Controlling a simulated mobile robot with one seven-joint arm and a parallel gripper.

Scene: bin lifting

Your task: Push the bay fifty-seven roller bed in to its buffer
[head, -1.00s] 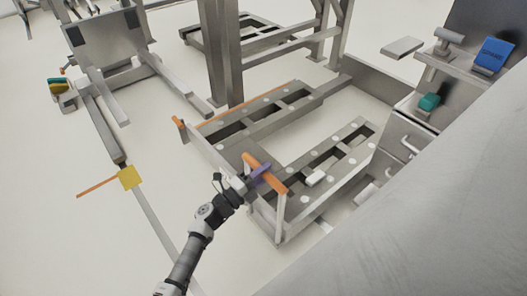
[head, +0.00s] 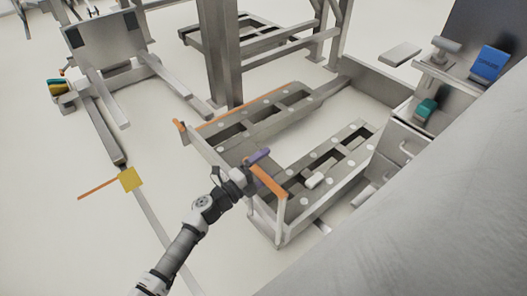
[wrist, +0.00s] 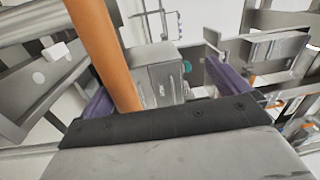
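The roller bed (head: 233,150) is a grey U-shaped frame with white rollers and two long slotted arms. An orange push bar (head: 268,180) stands on posts at its near end, and a shorter orange bar (head: 180,126) is at its left corner. My gripper (head: 250,166) is at the upper end of the near bar and hides that end. In the wrist view my gripper (wrist: 160,80) has its purple fingers wide apart. The orange bar (wrist: 105,55) shows between them, close to the left finger; I cannot tell whether they touch.
A steel column (head: 220,60) stands behind the bed. A cabinet (head: 400,150) with handles is at the right, with a green object (head: 426,108) and a blue sign (head: 489,64) above. A forked cart (head: 105,45) is at the left.

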